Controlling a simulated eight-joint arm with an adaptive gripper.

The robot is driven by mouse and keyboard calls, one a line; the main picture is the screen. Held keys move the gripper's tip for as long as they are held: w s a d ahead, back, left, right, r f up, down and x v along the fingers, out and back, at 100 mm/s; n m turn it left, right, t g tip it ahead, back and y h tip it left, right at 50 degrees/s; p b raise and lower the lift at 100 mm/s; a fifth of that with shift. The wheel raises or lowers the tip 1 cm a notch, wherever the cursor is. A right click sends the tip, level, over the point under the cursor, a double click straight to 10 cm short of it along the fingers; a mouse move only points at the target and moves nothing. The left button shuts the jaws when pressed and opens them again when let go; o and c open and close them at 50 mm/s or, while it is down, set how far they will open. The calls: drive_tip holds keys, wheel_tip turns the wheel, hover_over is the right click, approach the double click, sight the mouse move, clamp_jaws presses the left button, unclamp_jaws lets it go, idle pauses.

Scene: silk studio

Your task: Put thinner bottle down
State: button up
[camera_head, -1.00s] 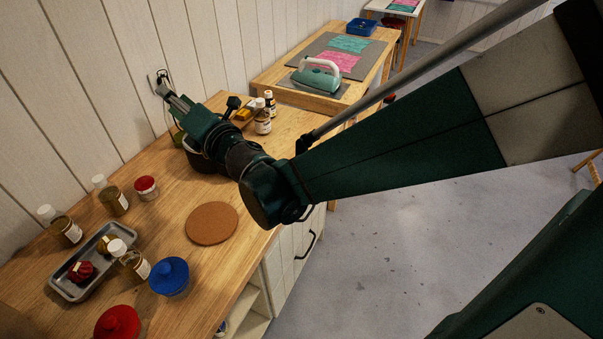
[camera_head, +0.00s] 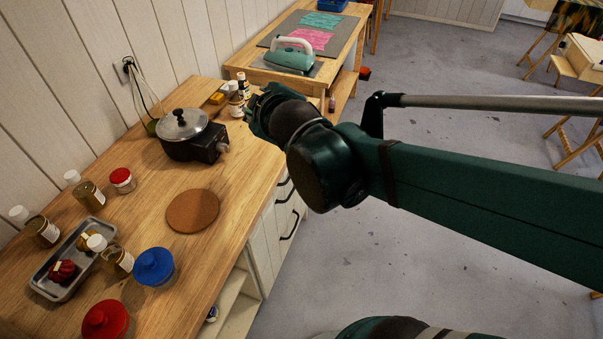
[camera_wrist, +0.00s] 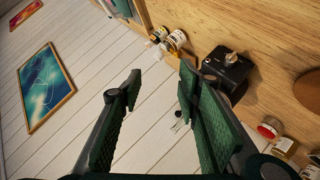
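I cannot tell which bottle is the thinner. Two small labelled bottles stand close together at the back of the wooden worktop: a white-capped one (camera_head: 236,104) and a slimmer-looking one behind it (camera_head: 243,86). They also show in the wrist view, as a labelled bottle (camera_wrist: 174,40) near the top. Several amber bottles with white caps, such as one by the wall (camera_head: 86,190), stand at the left. My gripper (camera_wrist: 162,105) is open, with nothing between its fingers. In the head view it is just right of the back bottles, its fingertips mostly hidden.
A lidded pot on a black heater (camera_head: 185,135) stands left of my gripper. A cork mat (camera_head: 194,211) lies bare on the worktop (camera_head: 150,235). A metal tray (camera_head: 45,284), a blue-lidded jar (camera_head: 155,268) and red-lidded jars crowd the front left. An iron (camera_head: 290,56) stands on the farther table.

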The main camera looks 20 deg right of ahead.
drive_tip(key=s+d+f+m+g, duration=0.1)
drive_tip(key=s+f+m+g, duration=0.2)
drive_tip(key=s, duration=0.6)
drive_tip(key=s+d+f+m+g+y, duration=0.1)
drive_tip(key=s+f+m, duration=0.4)
drive_tip(key=s, duration=0.5)
drive_tip(key=shift+s+d+f+m+g, duration=0.15)
drive_tip(key=shift+d+f+m+g, duration=0.2)
drive_tip(key=shift+m+g, duration=0.45)
drive_tip(key=shift+a, duration=0.1)
